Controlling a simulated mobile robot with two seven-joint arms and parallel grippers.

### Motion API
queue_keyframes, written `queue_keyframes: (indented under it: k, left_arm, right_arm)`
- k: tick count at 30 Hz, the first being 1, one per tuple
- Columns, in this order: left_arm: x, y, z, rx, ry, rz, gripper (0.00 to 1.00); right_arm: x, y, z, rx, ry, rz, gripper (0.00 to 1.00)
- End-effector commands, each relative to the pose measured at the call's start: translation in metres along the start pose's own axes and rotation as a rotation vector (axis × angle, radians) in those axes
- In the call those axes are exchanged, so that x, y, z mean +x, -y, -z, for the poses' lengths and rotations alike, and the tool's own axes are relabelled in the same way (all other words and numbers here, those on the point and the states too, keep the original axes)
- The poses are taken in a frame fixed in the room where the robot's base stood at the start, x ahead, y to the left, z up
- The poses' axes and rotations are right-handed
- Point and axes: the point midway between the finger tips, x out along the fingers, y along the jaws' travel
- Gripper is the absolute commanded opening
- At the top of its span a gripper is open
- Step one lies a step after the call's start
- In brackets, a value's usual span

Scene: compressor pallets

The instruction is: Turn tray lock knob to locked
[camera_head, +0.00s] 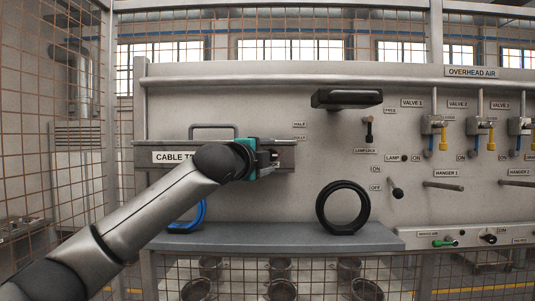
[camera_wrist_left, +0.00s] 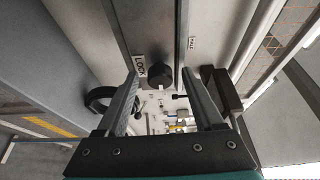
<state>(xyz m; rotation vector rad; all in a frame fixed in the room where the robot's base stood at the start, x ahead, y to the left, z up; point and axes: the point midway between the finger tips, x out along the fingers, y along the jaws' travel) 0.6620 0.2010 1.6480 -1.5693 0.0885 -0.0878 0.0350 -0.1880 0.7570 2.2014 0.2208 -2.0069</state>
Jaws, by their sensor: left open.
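The tray lock knob (camera_wrist_left: 160,75) is round and black, beside a "LOCK" label (camera_wrist_left: 139,65) in the left wrist view. It sits on the end of the grey cable tray (camera_head: 145,146), which shows in the head view. My left gripper (camera_head: 274,159) is at the tray's right end, its jaws open. In the left wrist view its two fingers stand on either side of the knob, with visible gaps. Whether they reach around it in depth I cannot tell. In the head view my gripper hides the knob, so its turned position is unclear. My right gripper is not in view.
A black block-like lamp (camera_head: 346,98) juts from the panel above right. Valves, switches and hanger rods (camera_head: 443,186) fill the right. Wire mesh encloses the left.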

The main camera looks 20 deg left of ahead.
Motion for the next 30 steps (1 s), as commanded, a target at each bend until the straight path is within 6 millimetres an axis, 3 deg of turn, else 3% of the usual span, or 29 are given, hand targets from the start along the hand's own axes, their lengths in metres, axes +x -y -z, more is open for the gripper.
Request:
queue_keyframes:
  k: [7,24,30]
  left_arm:
    - [0.0002,0.0000,0.0002,0.001,0.000,0.000,0.67]
    - [0.0000,0.0000,0.0002,0.000,0.000,0.000,0.03]
    - [0.0000,-0.0002,0.0001,0.000,0.000,0.000,0.00]
  right_arm:
    - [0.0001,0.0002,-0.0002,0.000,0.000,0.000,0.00]
    - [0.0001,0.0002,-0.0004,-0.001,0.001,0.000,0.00]
    - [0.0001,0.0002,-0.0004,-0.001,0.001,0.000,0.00]
